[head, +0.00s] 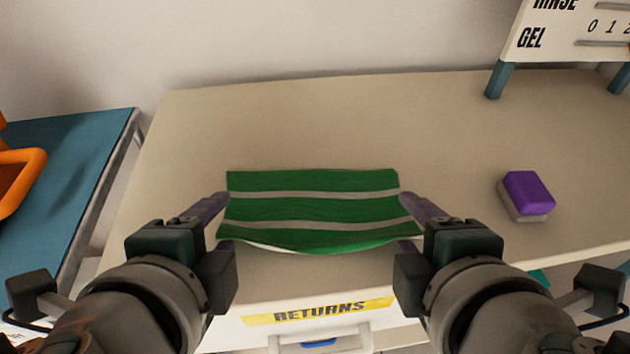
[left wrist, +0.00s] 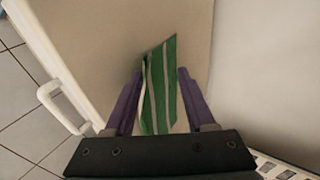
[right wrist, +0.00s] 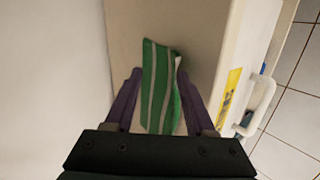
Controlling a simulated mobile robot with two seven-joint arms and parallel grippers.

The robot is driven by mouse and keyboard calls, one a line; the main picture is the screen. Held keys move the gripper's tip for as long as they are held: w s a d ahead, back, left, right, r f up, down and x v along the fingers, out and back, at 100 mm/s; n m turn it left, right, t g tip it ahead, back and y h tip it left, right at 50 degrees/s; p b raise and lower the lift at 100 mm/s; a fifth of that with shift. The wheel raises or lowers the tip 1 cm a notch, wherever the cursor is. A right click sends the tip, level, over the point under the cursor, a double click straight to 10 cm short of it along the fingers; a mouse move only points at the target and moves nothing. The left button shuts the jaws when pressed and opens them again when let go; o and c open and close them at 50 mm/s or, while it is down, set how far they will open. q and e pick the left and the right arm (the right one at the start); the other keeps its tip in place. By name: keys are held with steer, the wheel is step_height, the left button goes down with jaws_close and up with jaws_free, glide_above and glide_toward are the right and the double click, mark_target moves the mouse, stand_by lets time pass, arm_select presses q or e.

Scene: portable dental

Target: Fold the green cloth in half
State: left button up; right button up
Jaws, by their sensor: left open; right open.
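The green cloth (head: 312,209) with pale stripes lies on the beige tabletop near its front edge, and its front side bulges a little. It also shows in the left wrist view (left wrist: 160,88) and the right wrist view (right wrist: 160,88). My left gripper (head: 222,222) is open at the cloth's left end, with the cloth's end between its purple fingers in the left wrist view (left wrist: 160,78). My right gripper (head: 408,222) is open at the right end, with that end between its fingers in the right wrist view (right wrist: 160,78). Whether the fingers touch the cloth I cannot tell.
A purple and grey block (head: 526,195) sits on the table at the right. A sign on blue legs (head: 498,80) stands at the back right. A drawer labelled RETURNS (head: 320,311) is below the front edge. The tabletop (head: 300,120) behind the cloth is clear.

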arm_select(q)
steer(key=s+r, duration=0.5)
steer(key=r, duration=0.2)
steer(key=shift+s+r, duration=0.25)
steer(key=shift+r, duration=0.05)
arm_select(e)
steer(key=s+r, duration=0.5)
steer(key=r, duration=0.2)
steer(key=shift+s+r, duration=0.25)
steer(key=shift+r, duration=0.05)
